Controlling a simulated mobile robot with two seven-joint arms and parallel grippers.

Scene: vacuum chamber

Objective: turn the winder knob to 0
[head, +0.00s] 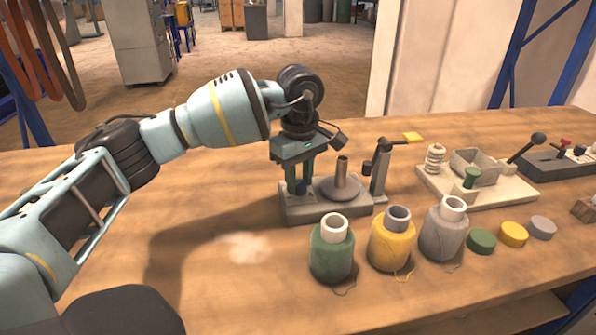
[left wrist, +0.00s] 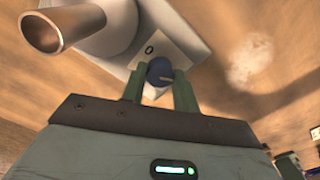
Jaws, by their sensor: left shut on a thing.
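The winder (head: 333,208) is a grey base on the table with a round plate, a copper-coloured upright tube and a post with a yellow tab. Its blue knob (left wrist: 160,70) shows between my left fingers in the left wrist view. A white plate with a "0" (left wrist: 149,49) lies just beyond the knob. A thin line shows on the knob, but I cannot tell exactly where it points. My left gripper (head: 298,188) points down over the left end of the winder, shut on the knob. My right gripper is in neither view.
Green (head: 332,250), yellow (head: 391,240) and grey (head: 445,230) bottle-like spools stand in front of the winder. Coloured discs (head: 481,241) lie to their right. A cream fixture (head: 478,185) with a lever stands behind. The table (head: 230,290) at left front is clear.

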